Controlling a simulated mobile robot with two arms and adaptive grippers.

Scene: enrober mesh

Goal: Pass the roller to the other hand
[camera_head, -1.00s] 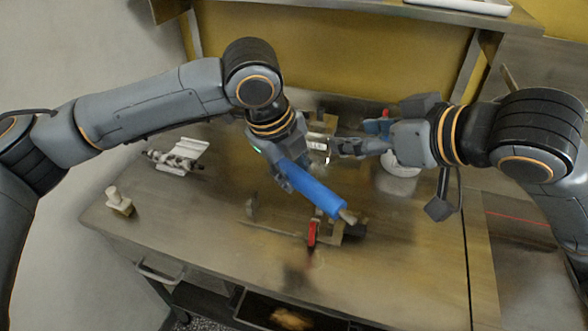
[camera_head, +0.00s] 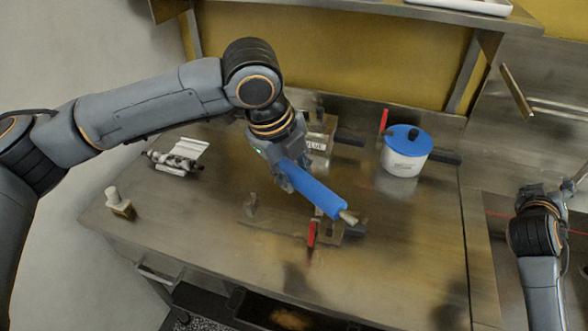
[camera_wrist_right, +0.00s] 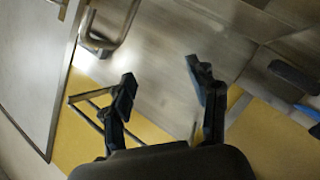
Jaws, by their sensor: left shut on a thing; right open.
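The blue roller (camera_head: 314,190) is in my left gripper (camera_head: 282,172), which is shut on it near its upper left end. It hangs tilted down to the right above the table, with a pale tip at its lower right end. My right gripper (camera_head: 545,192) is at the far right of the head view, well apart from the roller. In the right wrist view its two fingers (camera_wrist_right: 162,90) are spread open with nothing between them.
A white pot with a blue lid (camera_head: 406,150) stands at the back right of the steel table (camera_head: 400,240). A red-handled clamp (camera_head: 311,233) is below the roller. A metal roller device (camera_head: 175,162) and a small white-topped block (camera_head: 119,203) are at the left.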

